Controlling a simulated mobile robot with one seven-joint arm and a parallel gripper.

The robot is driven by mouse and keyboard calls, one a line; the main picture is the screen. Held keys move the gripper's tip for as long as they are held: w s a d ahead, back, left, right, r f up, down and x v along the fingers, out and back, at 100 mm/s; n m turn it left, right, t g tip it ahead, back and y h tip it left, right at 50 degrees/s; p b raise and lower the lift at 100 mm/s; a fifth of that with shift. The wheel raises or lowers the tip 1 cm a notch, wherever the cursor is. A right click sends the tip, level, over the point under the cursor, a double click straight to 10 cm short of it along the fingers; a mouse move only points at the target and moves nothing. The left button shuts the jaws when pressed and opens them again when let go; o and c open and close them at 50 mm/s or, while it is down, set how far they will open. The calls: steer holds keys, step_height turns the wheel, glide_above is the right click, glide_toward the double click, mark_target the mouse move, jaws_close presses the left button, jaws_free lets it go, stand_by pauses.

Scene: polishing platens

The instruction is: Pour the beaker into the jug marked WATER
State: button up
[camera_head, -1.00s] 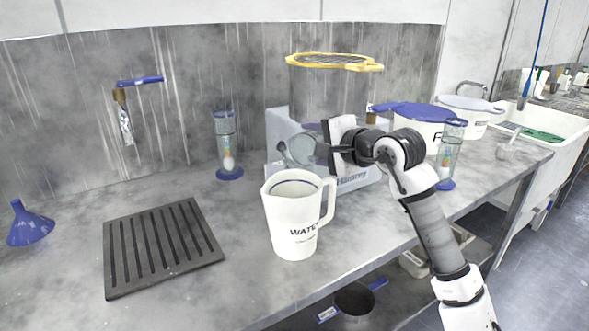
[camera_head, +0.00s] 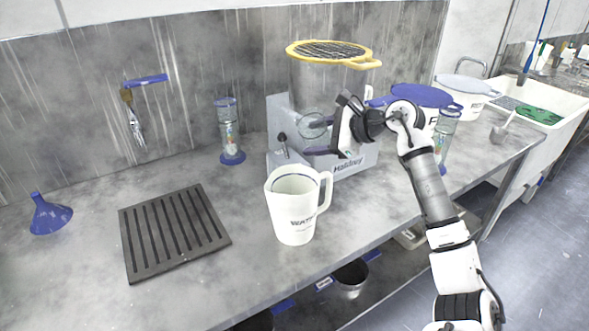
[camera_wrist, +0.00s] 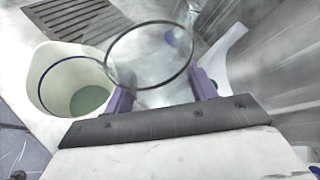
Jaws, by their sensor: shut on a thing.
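The white jug marked WATER (camera_head: 290,212) stands upright on the grey bench, its handle to the right. In the wrist view the jug (camera_wrist: 50,75) is at the left, with greenish liquid low inside. My gripper (camera_head: 322,138) is above and behind the jug, to its right. It is shut on a clear glass beaker (camera_head: 311,126), whose dark-edged rim faces the camera in the wrist view (camera_wrist: 150,85). The purple fingers (camera_wrist: 160,97) sit either side of the beaker. The beaker is apart from the jug. I cannot tell its contents.
A dark slotted mat (camera_head: 174,230) and a blue funnel (camera_head: 49,214) lie to the left. A grey machine with a yellow-rimmed top (camera_head: 330,52) stands behind my gripper. Lidded white tubs (camera_head: 466,95) and a clear cylinder (camera_head: 443,135) are to the right. Bench between mat and jug is clear.

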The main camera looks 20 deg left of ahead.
steer(key=w+r+m+g+p, duration=0.1)
steer(key=m+g+p, duration=0.1)
steer(key=shift+w+d+r+p, duration=0.1)
steer(key=shift+w+r+p, duration=0.15)
steer(key=shift+r+p, duration=0.1)
steer(key=shift+w+r+m+g+y+p, duration=0.3)
steer(key=shift+m+g+y+p, duration=0.25)
steer(key=shift+m+p, duration=0.25)
